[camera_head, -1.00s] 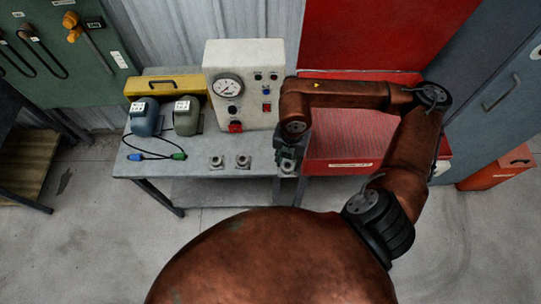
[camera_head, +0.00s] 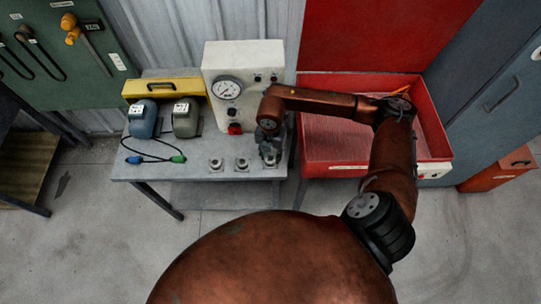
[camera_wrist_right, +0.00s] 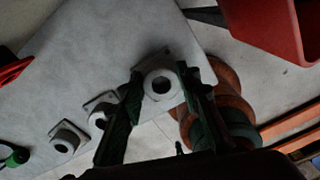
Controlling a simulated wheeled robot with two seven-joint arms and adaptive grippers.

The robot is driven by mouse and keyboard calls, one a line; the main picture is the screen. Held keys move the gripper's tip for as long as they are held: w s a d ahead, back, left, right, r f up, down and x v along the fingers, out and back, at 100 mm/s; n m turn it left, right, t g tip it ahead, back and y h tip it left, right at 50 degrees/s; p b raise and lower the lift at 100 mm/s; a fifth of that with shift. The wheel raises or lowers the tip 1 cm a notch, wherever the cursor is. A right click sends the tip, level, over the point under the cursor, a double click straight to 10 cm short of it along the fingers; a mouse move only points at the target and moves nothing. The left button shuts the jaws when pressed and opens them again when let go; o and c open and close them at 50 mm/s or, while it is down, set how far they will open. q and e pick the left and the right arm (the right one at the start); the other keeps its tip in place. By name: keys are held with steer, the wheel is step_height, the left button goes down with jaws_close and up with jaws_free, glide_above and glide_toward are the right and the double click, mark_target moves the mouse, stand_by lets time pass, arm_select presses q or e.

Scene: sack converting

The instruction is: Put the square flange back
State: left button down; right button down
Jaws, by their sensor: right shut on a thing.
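My right gripper (camera_head: 268,155) points down over the right end of the grey bench (camera_head: 205,175). In the right wrist view its two dark fingers (camera_wrist_right: 161,88) are closed on both sides of a pale grey flange (camera_wrist_right: 158,71) with a squarish base and a round, bored collar. The flange is near the bench corner. I cannot tell whether it touches the top. Two similar flanges stand to its left on the bench, a middle one (camera_head: 242,164) and a left one (camera_head: 216,164). My left gripper is not in view.
A white gauge box (camera_head: 248,65), a blue motor-like unit (camera_head: 142,122), a grey one (camera_head: 187,120) and a yellow case (camera_head: 160,88) stand behind on the bench. A cable with a green plug (camera_head: 178,159) lies front left. A red tray (camera_head: 432,130) adjoins the right.

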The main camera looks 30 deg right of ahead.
mark_target(271, 158)
steer(key=shift+f, duration=0.2)
steer(key=c, duration=1.4)
jaws_free()
steer(key=shift+r, duration=0.3)
step_height(271, 158, up, 12)
steer(key=shift+f+p, duration=0.15)
steer(key=shift+p, duration=0.2)
